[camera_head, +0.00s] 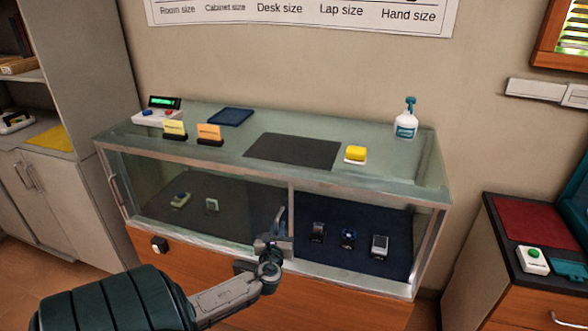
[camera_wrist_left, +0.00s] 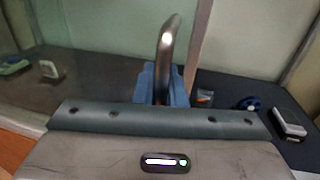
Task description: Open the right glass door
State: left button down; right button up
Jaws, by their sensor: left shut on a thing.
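The glass display case (camera_head: 200,150) stands against the wall, with a pale metal frame and a wooden base. An upright metal handle (camera_head: 282,221) is near the middle of its front, just left of a pale upright (camera_head: 291,208). My left gripper (camera_head: 272,244) is shut on this handle. In the left wrist view the curved handle (camera_wrist_left: 168,50) rises from between the blue fingertips (camera_wrist_left: 161,84). The glass (camera_head: 160,200) left of the handle looks greyish. The right half looks clear, with no pane plainly visible across it. My right gripper is out of view.
Several small devices, including a pale one (camera_head: 380,246), sit on the dark blue mat (camera_head: 340,210) inside the right half. A side cabinet (camera_head: 480,260) is at the right.

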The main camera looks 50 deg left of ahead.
aim_at(270, 216)
pick_arm(q)
jog(key=shift+s+a, duration=0.5)
jog(key=shift+a, duration=0.3)
jog(key=shift+s+a, duration=0.45)
jog(key=shift+a, duration=0.3)
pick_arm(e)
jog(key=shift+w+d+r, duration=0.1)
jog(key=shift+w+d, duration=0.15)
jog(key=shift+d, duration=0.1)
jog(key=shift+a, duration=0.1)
